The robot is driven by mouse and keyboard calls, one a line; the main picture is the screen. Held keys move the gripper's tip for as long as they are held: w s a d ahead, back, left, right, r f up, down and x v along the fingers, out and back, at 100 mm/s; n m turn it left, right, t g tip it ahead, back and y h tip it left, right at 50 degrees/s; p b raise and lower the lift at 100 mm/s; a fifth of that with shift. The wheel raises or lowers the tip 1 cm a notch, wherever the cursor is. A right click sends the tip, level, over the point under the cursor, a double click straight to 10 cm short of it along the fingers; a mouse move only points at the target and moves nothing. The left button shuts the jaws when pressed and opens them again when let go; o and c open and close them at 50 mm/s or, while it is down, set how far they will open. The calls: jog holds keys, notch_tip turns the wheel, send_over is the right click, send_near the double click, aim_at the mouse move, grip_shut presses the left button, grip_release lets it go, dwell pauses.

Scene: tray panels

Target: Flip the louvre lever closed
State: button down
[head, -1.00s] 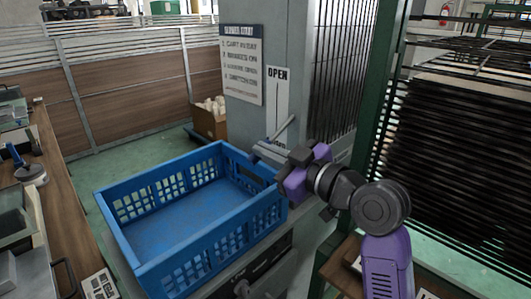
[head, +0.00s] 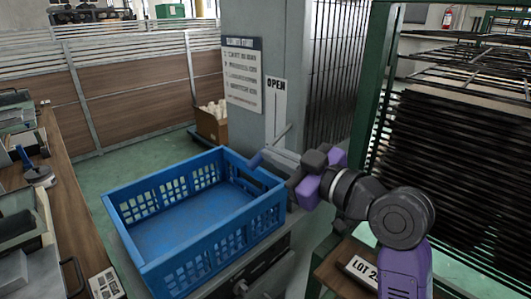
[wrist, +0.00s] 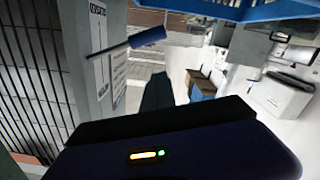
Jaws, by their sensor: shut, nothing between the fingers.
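The louvre lever (head: 282,134) is a thin grey rod on the grey column, just below the OPEN sign (head: 276,88). In the wrist view the lever's thick blue grip (wrist: 147,37) sticks out to the right from the column, near the sign (wrist: 97,12). My gripper (head: 292,178) is beside the column, to the lower right of the lever in the head view. In the wrist view its dark fingers (wrist: 157,90) are together and empty, below the blue grip with a visible gap. The fingertips are hard to make out in the head view.
A blue crate (head: 154,262) stands left of my gripper on a grey machine. A green-framed rack (head: 374,95) of dark panels is on the right. A notice (head: 243,75) hangs on the column. A cardboard box (head: 211,128) sits behind the crate.

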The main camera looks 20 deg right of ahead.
jog(key=v, duration=0.6)
jog(key=shift+a+r, duration=0.1)
jog(key=shift+a, duration=0.05)
jog(key=shift+w, duration=0.1)
jog(key=d+r+m+t+h, duration=0.3)
jog(key=d+m+t+h, duration=0.1)
jog(key=d+m+h, duration=0.15)
jog(key=s+d+f+m+h, duration=0.1)
jog(key=s+f+m+h, duration=0.35)
jog(key=s+f, duration=0.45)
jog(key=s+a+f+g+y, duration=0.1)
jog(key=s+a+f, duration=0.2)
jog(key=s+f, duration=0.3)
jog(key=s+a+f+n+g+y+p, duration=0.1)
jog(key=s+f, duration=0.4)
jog(key=s, duration=0.7)
jog(key=s+a+f+g+y, duration=0.1)
jog(key=s+a+f+g, duration=0.2)
jog(key=s+f, duration=0.3)
jog(key=s+a, duration=0.1)
jog(key=s, duration=0.2)
jog(key=shift+s+a+f+n+p, duration=0.2)
jog(key=shift+a+f+n+p, duration=0.1)
jog(key=shift+f+p, duration=0.1)
